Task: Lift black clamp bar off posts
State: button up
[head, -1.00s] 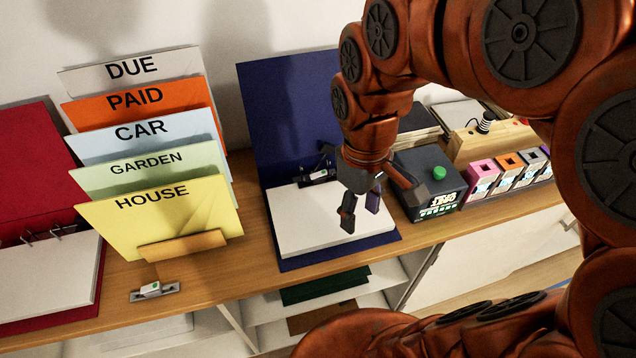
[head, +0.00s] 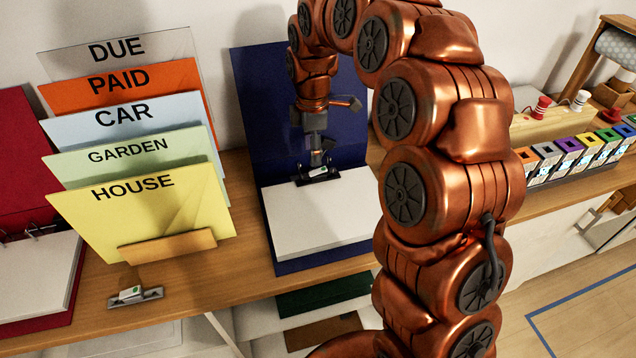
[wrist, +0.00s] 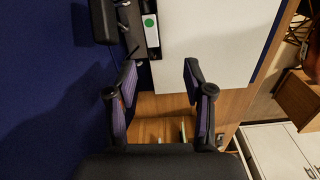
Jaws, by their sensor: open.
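The black clamp bar (head: 303,181) lies across the inner edge of the white page stack (head: 320,215) in the open blue binder (head: 255,125). A white piece with a green dot (head: 318,172) sits by it. In the wrist view the dark bar (wrist: 132,30) is at top left, next to the white green-dotted piece (wrist: 152,30). My gripper (head: 316,158) points down just above the bar. In the wrist view my gripper (wrist: 160,68) is open with nothing between its fingers. Contact with the bar cannot be told. The posts cannot be made out.
Upright labelled folders (head: 130,165) stand to the left, with a small metal clip (head: 135,297) before them. A red binder (head: 20,150) lies open at far left. Several coloured cartridges (head: 570,155) line the right of the wooden shelf. My arm hides the shelf right of the blue binder.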

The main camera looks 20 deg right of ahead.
aim_at(313, 172)
jog(key=shift+w+f+n, duration=0.3)
jog(key=shift+w+f, duration=0.4)
jog(key=shift+f, duration=0.05)
jog(key=shift+s+d+f+p, duration=0.15)
jog(key=shift+f+p, duration=0.6)
jog(key=shift+f, duration=1.15)
jog(key=shift+s+f+p, duration=0.1)
jog(key=shift+f+p, duration=0.65)
jog(key=shift+f, duration=1.1)
jog(key=shift+c, duration=0.3)
grip_shut()
